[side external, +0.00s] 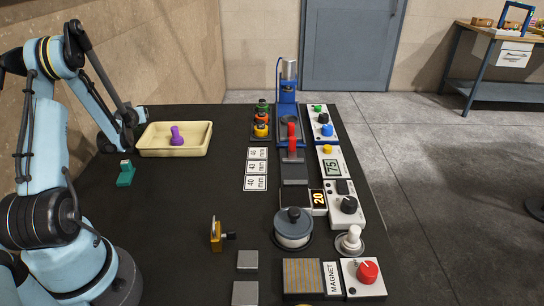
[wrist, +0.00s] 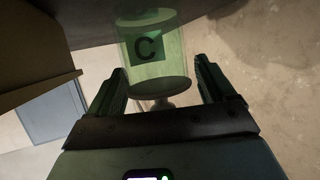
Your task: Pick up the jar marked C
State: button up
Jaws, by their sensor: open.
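The jar marked C (wrist: 155,48) is a pale green, see-through cylinder with a black C on a darker green square. It is at the top middle of the wrist view, with a dark oval end toward my gripper and a small rounded grey piece below that. My gripper (wrist: 159,68) is open, one dark green finger on each side of the jar in the picture. I cannot tell how far the jar lies beyond the fingertips, and no contact shows. I cannot make out the jar in the side external view.
A cream tray (side external: 147,151) holding a purple object (side external: 177,136) stands on the black bench (side external: 190,205). A blue press (side external: 288,105), a grey pot (side external: 293,230) and control boxes are along its right side. The bench's left middle is mostly clear.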

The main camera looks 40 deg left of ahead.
jog(key=shift+a, duration=0.15)
jog(key=c, duration=1.1)
jog(key=shift+r, duration=0.1)
